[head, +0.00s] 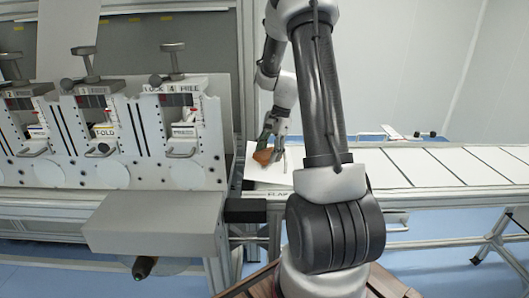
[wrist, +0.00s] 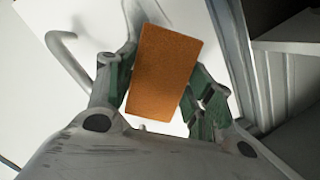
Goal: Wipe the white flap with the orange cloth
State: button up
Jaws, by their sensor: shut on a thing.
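The orange cloth (wrist: 163,72) is a flat rectangular piece between the fingers of my gripper (wrist: 160,95) in the wrist view. My gripper is shut on it. In the head view the cloth (head: 263,156) shows as a small orange patch at the tip of my gripper (head: 268,146), over the white flap (head: 268,174). The flap also fills much of the background in the wrist view (wrist: 85,25). I cannot tell whether the cloth touches the flap. A curved light-grey handle or wire (wrist: 68,52) is beside the cloth at the left.
The white machine panel (head: 110,140) with labelled stations and levers stands left of the flap. A grey box (head: 155,225) juts out below it. A conveyor (head: 440,165) with white panels runs to the right. A dark block (head: 245,210) is at the flap's front left corner.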

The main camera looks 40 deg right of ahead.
jog(key=shift+s+d+f, duration=0.4)
jog(key=shift+s+d, duration=0.25)
jog(key=shift+w, duration=0.45)
jog(key=shift+w+d+r, duration=0.2)
jog(key=shift+w+d, duration=0.25)
jog(key=shift+w, duration=0.2)
jog(key=shift+w+a+r, duration=0.1)
jog(key=shift+a+r, duration=0.05)
jog(key=shift+w+a+r, duration=0.1)
jog(key=shift+w, duration=0.05)
jog(key=shift+w+a+r, duration=0.15)
jog(key=shift+w+a, duration=0.05)
jog(key=shift+w, duration=0.2)
jog(key=shift+w+a+r, duration=0.15)
jog(key=shift+w+a, duration=0.45)
jog(key=shift+a, duration=0.35)
jog(key=shift+w+a+r, duration=0.15)
jog(key=shift+w+a, duration=0.45)
jog(key=shift+a, duration=0.35)
